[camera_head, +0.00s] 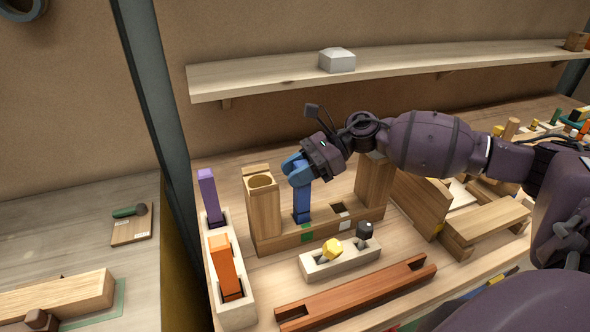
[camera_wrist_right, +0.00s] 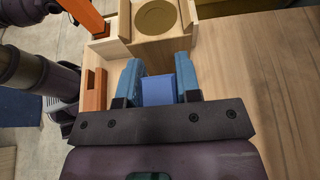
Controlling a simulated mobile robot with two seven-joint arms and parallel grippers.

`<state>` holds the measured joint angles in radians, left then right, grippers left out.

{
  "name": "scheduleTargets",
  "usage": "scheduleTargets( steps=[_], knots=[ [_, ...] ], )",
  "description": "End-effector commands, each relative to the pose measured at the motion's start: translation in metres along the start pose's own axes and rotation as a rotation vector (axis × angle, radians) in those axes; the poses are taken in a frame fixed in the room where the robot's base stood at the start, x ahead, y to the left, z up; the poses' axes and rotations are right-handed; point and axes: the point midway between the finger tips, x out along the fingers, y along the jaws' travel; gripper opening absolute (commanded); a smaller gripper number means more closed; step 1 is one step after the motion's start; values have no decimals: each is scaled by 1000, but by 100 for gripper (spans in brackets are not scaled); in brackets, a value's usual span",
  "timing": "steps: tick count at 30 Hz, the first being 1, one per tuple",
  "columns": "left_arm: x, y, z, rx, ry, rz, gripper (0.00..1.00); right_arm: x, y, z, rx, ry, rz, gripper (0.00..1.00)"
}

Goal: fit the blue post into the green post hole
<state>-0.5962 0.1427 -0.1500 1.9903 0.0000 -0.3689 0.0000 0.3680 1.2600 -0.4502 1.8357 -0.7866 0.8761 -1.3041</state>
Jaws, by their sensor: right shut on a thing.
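My right gripper (camera_head: 297,170) comes in from the right and is shut on the upper part of the blue post (camera_head: 302,203). The post stands upright, its lower end at the wooden base beam (camera_head: 270,243), just behind the green mark (camera_head: 307,232). I cannot tell whether its tip is inside the green-marked hole, as the hole itself is hidden. In the right wrist view the blue post (camera_wrist_right: 158,90) sits between the two blue fingers. My left gripper is not in view.
A tall wooden block with a round recess (camera_head: 262,190) stands left of the gripper, another block (camera_head: 374,183) right of it. A dark opening beside a white mark (camera_head: 341,213) is in the beam. A pale rack (camera_head: 228,300) holds purple and orange posts. A reddish beam (camera_head: 360,293) lies in front.

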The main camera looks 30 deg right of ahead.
Motion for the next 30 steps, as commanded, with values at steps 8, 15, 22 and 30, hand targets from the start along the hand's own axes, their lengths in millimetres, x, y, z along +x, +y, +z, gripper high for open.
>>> scheduleTargets(
  steps=[8,15,22,30],
  knots=[
    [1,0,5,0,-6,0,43,3,0,-6,1,0,0,0],
    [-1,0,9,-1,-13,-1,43,2,0,-6,0,0,0,59],
    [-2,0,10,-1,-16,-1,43,3,0,-6,0,0,0,61],
    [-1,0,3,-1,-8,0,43,-8,0,-7,3,2,-1,61]
  ],
)
